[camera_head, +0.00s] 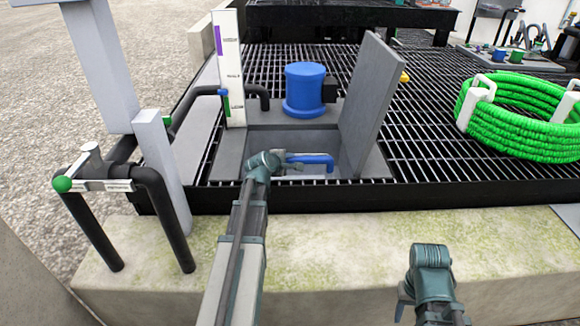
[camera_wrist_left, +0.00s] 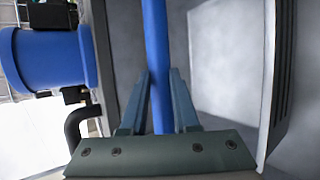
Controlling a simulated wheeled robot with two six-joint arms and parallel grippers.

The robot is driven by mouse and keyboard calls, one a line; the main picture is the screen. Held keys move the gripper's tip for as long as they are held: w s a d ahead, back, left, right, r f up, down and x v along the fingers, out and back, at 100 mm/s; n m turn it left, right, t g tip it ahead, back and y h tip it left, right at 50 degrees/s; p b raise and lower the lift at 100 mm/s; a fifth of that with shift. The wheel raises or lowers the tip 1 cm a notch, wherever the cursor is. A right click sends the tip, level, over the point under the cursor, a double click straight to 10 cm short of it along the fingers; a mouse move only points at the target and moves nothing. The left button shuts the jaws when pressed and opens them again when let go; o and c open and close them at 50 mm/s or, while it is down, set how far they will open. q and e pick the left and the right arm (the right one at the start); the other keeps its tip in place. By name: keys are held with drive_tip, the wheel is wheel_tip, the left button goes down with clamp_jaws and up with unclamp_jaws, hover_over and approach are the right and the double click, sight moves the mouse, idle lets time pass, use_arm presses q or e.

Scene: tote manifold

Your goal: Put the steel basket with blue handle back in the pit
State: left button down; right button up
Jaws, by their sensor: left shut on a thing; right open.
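My left gripper (camera_head: 284,164) is over the open pit (camera_head: 234,152) and shut on the blue handle (camera_head: 318,158). The handle also runs between the two fingers in the left wrist view (camera_wrist_left: 155,60). The steel basket below the handle cannot be made out clearly; my gripper and the pit's grey walls leave it unclear how deep it sits. The pit's grey lid (camera_head: 368,105) stands raised on the right side of the opening. My right gripper (camera_head: 418,312) is open and empty at the bottom right, in front of the pale stone ledge.
A blue cylindrical device (camera_head: 305,88) stands behind the pit. A white gauge board (camera_head: 229,70) and black pipes (camera_head: 160,205) are to the left. A coiled green hose (camera_head: 520,125) lies on the black grating (camera_head: 440,130) at right.

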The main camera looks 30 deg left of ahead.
use_arm(q)
drive_tip(key=c, duration=0.7)
unclamp_jaws()
drive_tip(key=shift+o, duration=0.2)
drive_tip(key=shift+s+r+p, duration=0.25)
drive_tip(key=shift+r+p, duration=0.05)
drive_tip(key=p+v, duration=0.5)
drive_tip(key=v, duration=0.6)
drive_tip(key=shift+s+p, duration=0.2)
drive_tip(key=shift+p, duration=0.15)
drive_tip(key=shift+d+r, duration=0.1)
